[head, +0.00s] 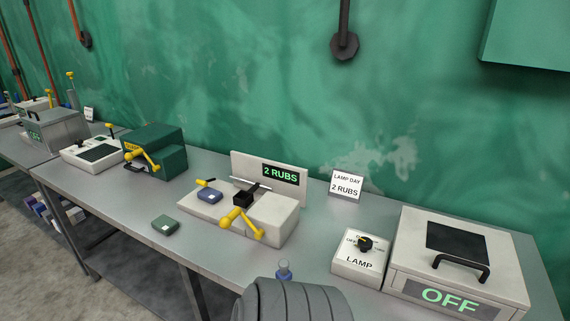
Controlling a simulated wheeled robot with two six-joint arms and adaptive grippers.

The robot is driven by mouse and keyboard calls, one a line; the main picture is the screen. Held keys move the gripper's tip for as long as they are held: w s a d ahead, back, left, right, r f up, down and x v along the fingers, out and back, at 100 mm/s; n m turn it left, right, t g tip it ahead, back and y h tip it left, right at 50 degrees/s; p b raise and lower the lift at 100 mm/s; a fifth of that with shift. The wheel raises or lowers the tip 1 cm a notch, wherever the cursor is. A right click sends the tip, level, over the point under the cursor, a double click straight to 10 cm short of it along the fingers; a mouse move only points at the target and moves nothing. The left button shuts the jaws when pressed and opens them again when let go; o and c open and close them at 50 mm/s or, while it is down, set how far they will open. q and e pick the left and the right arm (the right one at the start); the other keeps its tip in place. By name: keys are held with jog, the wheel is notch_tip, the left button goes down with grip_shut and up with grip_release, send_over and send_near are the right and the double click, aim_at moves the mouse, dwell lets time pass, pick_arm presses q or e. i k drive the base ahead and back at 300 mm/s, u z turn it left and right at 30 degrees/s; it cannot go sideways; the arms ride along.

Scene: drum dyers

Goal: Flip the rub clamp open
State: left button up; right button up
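The rub station is a white base (272,218) with an upright back panel (241,168) whose display reads "2 RUBS". A black block (244,198) sits on a bar across its middle, and a yellow crank-like handle (240,222) is at its front. A small yellow lever with a dark end (206,182) is at the left end, just behind a blue pad (209,196). No label names the clamp, so I cannot tell for certain which part it is or whether it is shut. Neither gripper is in view.
A green pad (165,225) lies on the grey bench (203,247). A lamp switch box (359,253) and a white "OFF" box (458,271) stand at right. A "LAMP DAY 2 RUBS" card (346,185) is behind. A green machine (155,152) stands left.

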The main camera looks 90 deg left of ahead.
aim_at(205, 183)
jog(key=u, duration=4.6)
jog(key=i, duration=0.8)
jog(key=z, duration=2.3)
jog(key=i, duration=0.2)
jog(key=z, duration=0.2)
